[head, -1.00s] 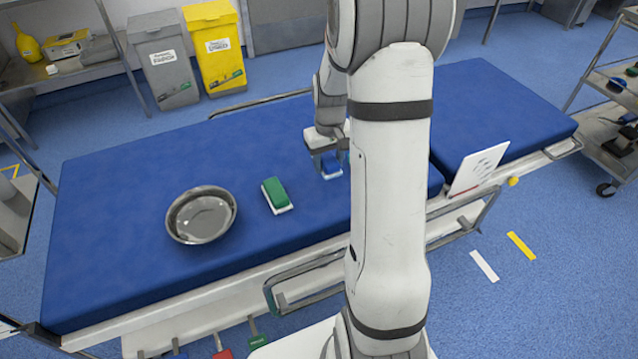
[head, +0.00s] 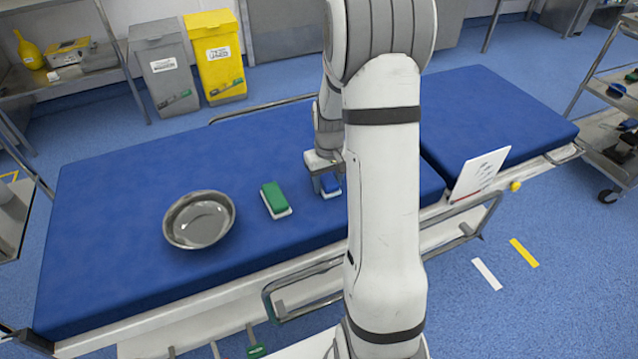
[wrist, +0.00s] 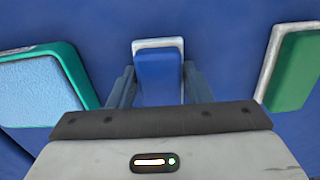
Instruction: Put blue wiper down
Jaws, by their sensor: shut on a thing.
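My gripper (head: 329,188) is shut on the blue wiper (head: 332,183), a blue block on a white base, over the blue operating table (head: 110,210). In the wrist view the blue wiper (wrist: 158,78) lies between the two fingers, with its white edge showing at the far end. The wiper is at or very close to the table surface; I cannot tell whether it touches. A green wiper (head: 273,196) with a white base lies to the left on the table, and it shows at the right of the wrist view (wrist: 297,75).
A metal bowl (head: 199,219) stands left of the green wiper. A teal-edged item with a light blue pad (wrist: 38,88) lies at the wrist view's left. A white panel (head: 479,174) stands on the right edge. The table's left end is clear.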

